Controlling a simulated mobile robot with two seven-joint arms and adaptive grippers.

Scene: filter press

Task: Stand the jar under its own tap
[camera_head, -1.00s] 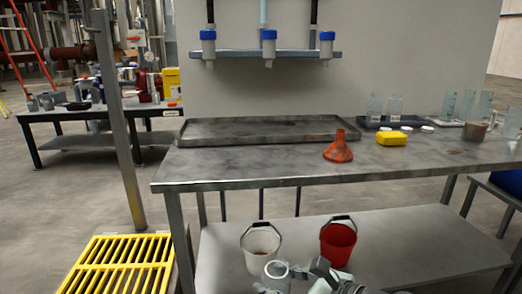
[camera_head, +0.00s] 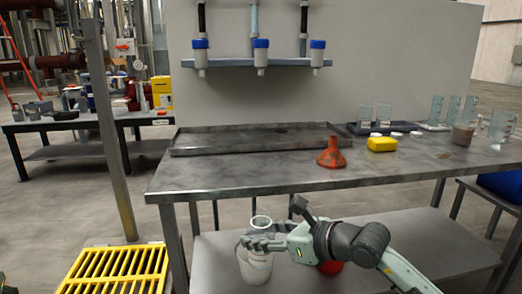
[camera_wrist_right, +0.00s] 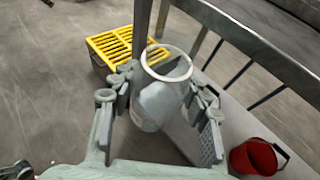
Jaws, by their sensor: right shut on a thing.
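A clear greyish jar (camera_head: 261,221) is held upright by my right gripper (camera_head: 264,241), in front of the bench and below its top. In the right wrist view the jar (camera_wrist_right: 158,100) sits between the two fingers, its open rim facing up and tilted in the picture. Three blue-topped taps, left (camera_head: 201,58), middle (camera_head: 261,57) and right (camera_head: 318,57), hang from a wall rack over the bench. The middle one's pipe is light blue; the others' are dark. Any mark on the jar is too small to read.
A long shallow tray (camera_head: 185,152) lies on the bench (camera_head: 220,184) below the taps. A white bucket (camera_head: 255,270) and a red bucket (camera_wrist_right: 254,157) are on the lower shelf.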

